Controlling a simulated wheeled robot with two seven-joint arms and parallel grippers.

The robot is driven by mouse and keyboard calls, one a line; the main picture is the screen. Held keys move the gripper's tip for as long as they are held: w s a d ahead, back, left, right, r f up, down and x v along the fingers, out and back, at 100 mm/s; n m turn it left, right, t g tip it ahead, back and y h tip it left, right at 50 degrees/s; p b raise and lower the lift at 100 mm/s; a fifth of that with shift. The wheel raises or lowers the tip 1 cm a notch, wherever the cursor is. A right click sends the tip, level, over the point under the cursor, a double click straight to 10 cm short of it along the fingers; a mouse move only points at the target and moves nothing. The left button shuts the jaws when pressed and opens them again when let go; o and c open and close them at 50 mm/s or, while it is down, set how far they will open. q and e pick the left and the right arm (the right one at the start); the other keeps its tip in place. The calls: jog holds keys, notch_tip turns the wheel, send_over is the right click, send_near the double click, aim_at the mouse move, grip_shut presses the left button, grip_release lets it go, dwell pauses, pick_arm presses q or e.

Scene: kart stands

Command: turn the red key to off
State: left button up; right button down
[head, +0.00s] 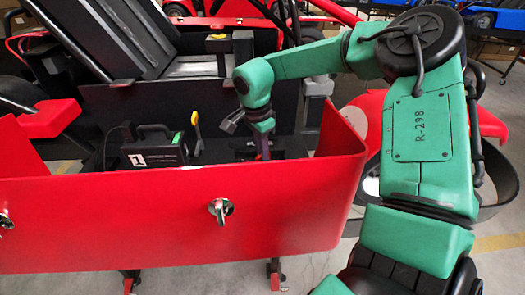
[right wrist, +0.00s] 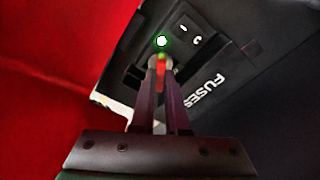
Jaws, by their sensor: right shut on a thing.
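In the right wrist view, the red key (right wrist: 161,73) is a small red strip between the two fingers of my right gripper (right wrist: 161,68). The fingers are shut on it, at the edge of a black box (right wrist: 225,65) lettered FUSES. A lit green-white lamp (right wrist: 162,40) and a small black switch (right wrist: 190,34) sit just beyond the fingertips. In the head view, my right gripper (head: 262,150) reaches down behind the red side panel (head: 180,225), and I cannot make out the key there. Which way the key is turned is unclear. My left gripper is out of view.
A black box marked 1 (head: 153,155) with a handle stands left of my gripper, beside a yellow-topped stick (head: 196,124). The red panel, with a metal latch (head: 221,208), forms a wall in front. A black seat (head: 135,40) rises behind.

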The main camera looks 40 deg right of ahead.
jog(key=n, duration=0.5)
jog(key=shift+n+t, duration=0.3)
jog(key=shift+t, duration=0.1)
jog(key=n, duration=0.3)
jog(key=shift+r, duration=0.1)
jog(key=n, duration=0.3)
jog(key=shift+s+t+y, duration=0.1)
jog(key=shift+t+y, duration=0.2)
jog(key=c, duration=0.8)
grip_release()
jog(key=shift+c, duration=0.2)
notch_tip(320, 180, up, 14)
jog(key=s+a, duration=0.1)
jog(key=shift+s+r, duration=0.15)
jog(key=shift+s, duration=0.05)
